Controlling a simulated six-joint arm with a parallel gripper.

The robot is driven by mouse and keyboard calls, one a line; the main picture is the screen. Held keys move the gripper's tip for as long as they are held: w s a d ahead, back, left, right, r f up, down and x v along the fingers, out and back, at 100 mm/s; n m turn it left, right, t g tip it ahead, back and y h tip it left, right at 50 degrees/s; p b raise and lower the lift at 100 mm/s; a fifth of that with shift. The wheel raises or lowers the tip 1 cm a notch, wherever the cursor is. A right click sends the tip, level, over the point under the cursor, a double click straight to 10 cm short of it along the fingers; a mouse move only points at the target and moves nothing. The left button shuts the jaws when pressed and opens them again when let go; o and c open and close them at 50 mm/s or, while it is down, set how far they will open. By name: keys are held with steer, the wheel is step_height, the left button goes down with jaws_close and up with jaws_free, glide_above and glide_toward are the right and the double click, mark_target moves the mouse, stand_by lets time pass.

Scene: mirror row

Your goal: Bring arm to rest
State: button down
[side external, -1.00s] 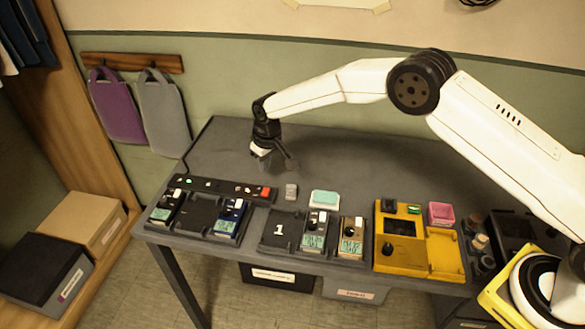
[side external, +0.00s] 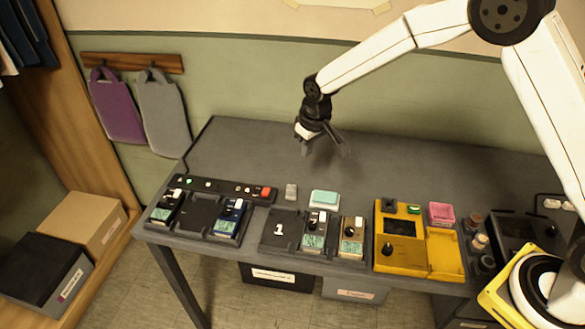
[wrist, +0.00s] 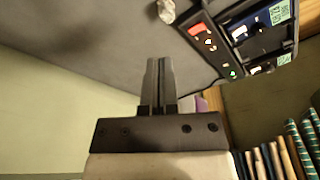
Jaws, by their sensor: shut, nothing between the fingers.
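My gripper (side external: 325,148) hangs above the back middle of the grey table (side external: 235,150) in the side view, clear of everything on it. In the wrist view the two fingers of my gripper (wrist: 160,62) lie close together with nothing between them. My white arm reaches in from the right, its elbow high at the top of the side view.
A black tray with small devices (side external: 198,212) stands at the front left; a second tray (side external: 285,232) stands mid-front. A yellow device (side external: 443,250), a pink box (side external: 441,213), a teal-topped block (side external: 324,198) and a grey lump (side external: 291,190) are nearby. The table's back half is clear.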

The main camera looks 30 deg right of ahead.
steer(key=s+d+r+m, duration=0.1)
steer(key=s+d, duration=0.3)
steer(key=s, duration=0.8)
steer(key=s+d+r, duration=0.2)
steer(key=s+d, duration=0.2)
steer(key=s, duration=0.8)
steer(key=shift+s+d+r+m+t, duration=0.15)
steer(key=shift+s+d+m+t, duration=0.15)
steer(key=shift+m, duration=0.1)
